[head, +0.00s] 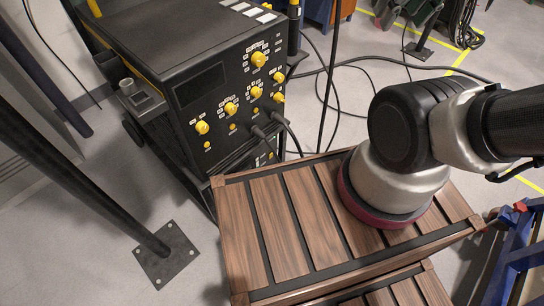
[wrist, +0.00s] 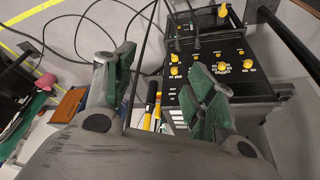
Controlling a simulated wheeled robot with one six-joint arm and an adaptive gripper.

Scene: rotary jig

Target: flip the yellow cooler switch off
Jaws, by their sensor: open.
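A black machine (head: 215,75) with several yellow knobs and switches on its front panel stands at the upper left in the head view. Larger yellow knobs (head: 202,127) and small yellow ones (head: 232,127) sit among white labels too small to read, so I cannot tell which is the cooler switch. In the wrist view the panel (wrist: 232,84) lies behind and beyond the right finger, which covers part of it. My gripper (wrist: 152,70) is open, its two green-padded fingers wide apart with nothing between them and the panel at a distance. It does not show in the head view.
Dark cables (head: 330,105) plug into the panel's lower part and run over the floor. A dark slanted post with a floor plate (head: 166,254) stands at left. Yellow-and-black bars (wrist: 150,103) show between the fingers. Pale floor (head: 95,215) is open at lower left.

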